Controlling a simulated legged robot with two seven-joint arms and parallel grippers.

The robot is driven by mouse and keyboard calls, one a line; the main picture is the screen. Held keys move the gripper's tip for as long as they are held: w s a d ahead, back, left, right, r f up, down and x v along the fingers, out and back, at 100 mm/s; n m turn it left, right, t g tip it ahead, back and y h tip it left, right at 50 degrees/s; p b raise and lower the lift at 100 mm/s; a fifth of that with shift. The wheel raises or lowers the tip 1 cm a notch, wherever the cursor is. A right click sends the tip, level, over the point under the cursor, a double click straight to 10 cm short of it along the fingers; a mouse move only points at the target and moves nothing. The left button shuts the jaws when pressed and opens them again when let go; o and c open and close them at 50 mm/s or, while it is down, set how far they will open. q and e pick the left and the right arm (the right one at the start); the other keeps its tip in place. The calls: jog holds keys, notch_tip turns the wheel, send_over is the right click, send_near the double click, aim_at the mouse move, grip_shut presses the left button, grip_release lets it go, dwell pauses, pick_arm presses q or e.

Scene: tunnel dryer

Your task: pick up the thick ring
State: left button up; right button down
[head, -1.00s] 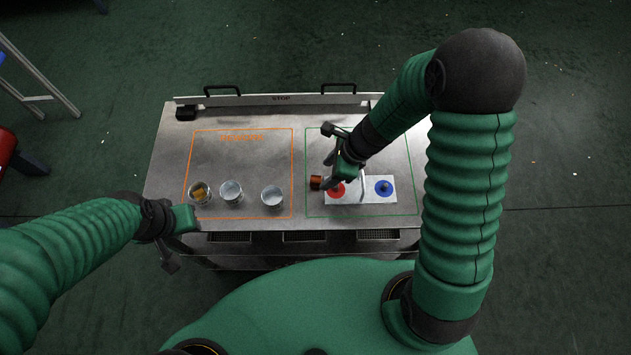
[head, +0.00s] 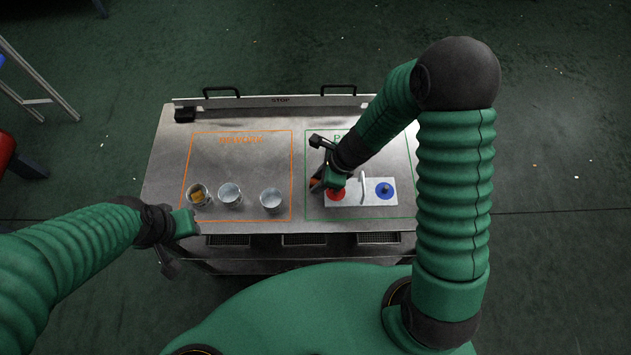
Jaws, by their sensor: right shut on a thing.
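A copper-brown ring (head: 314,184), which I take for the thick ring, sits at the left edge of the green-outlined area. Most of it is hidden behind my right gripper (head: 319,184). My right gripper is shut on it, low over the table, just left of the white board. I cannot tell whether the ring is clear of the tabletop. My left gripper (head: 193,222) is at the table's front left edge, away from the ring; its finger opening does not show clearly.
The white board (head: 347,201) bears a red disc (head: 336,193), a blue disc (head: 384,190) and a pale upright handle. Three metal cups (head: 230,195) stand in the orange-outlined area, the left one holding something yellowish.

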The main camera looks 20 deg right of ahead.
notch_tip(320, 180, up, 9)
jog(key=p, duration=0.4)
jog(key=shift+r, duration=0.55)
